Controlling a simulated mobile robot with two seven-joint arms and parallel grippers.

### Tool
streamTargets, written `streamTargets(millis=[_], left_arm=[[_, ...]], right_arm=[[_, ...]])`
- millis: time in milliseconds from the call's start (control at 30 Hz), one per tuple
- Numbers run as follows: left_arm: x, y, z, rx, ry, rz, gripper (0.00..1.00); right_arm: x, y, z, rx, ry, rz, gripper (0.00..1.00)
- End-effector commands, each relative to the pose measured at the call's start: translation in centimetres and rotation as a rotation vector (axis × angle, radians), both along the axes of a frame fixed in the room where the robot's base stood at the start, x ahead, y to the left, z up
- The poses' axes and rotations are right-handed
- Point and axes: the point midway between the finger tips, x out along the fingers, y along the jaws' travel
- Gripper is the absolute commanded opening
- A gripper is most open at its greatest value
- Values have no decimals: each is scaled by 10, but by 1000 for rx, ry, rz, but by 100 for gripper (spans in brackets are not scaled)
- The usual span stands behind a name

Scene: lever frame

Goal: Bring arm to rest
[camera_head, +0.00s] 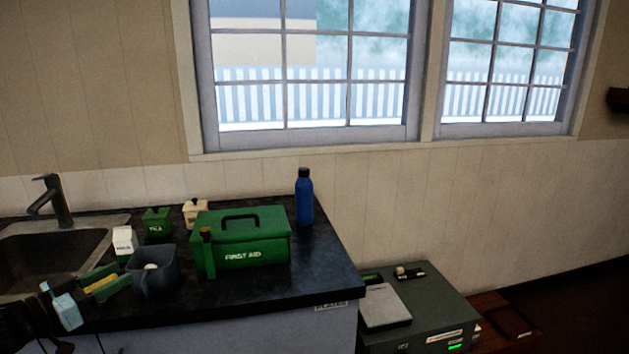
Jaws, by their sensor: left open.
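My left gripper (116,276) comes in at the lower left, over the front of the dark counter (318,262) by the sink. My right gripper is not in view.
A green first aid box (241,239) stands mid-counter, with a blue bottle (304,198) at its right. A white carton (123,240), green tea tin (157,222) and cream container (195,211) stand behind the mug. The sink (50,255) is left. A grey cabinet (423,308) stands right, lower.

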Motion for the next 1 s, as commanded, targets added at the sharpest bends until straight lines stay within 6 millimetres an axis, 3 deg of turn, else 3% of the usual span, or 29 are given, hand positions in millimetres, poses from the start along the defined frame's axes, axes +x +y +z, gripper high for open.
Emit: streamTargets(millis=[33,267,467,700,1000], left_arm=[[-2,-18,-16,-1,19,-23,44],[-14,-73,-67,20,65,-74,44],[-42,-134,-122,25,115,-118,44],[-100,-206,-187,17,184,-126,44],[-184,-254,-246,19,298,-37,44]], right_arm=[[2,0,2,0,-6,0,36],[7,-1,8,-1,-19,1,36],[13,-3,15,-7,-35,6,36],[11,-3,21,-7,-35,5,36],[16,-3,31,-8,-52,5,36]])
